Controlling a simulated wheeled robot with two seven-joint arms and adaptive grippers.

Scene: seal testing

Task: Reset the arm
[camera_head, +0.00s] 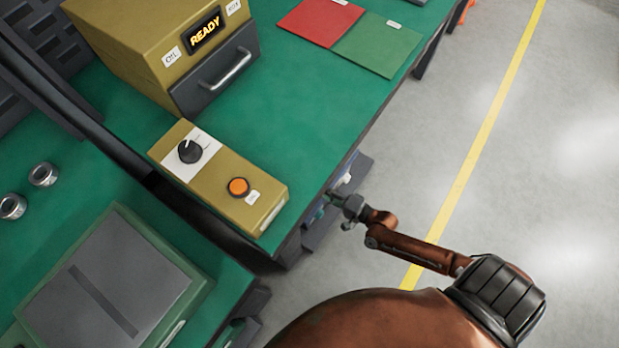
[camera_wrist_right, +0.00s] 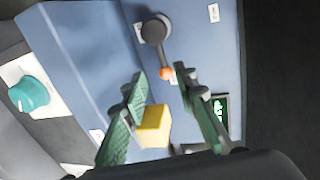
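My right arm comes in from the lower right of the head view. Its gripper (camera_head: 345,208) is small and dark there, beside the right edge of the green bench, and its fingers are hard to make out. In the right wrist view the right gripper (camera_wrist_right: 160,77) has two green-padded fingers spread apart. A yellow block (camera_wrist_right: 154,126) shows between them; I cannot tell how far behind them it lies. Beyond the fingers is a blue panel (camera_wrist_right: 85,50) with a dark lever (camera_wrist_right: 156,30) ending in an orange tip. My left gripper is not in view.
The green bench (camera_head: 300,110) carries a yellow machine reading READY (camera_head: 160,50), a control box (camera_head: 218,185) with black knob and orange button, and red and green sheets. A teal knob (camera_wrist_right: 32,94) shows at the wrist view's left. Grey floor (camera_head: 540,150) lies open right.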

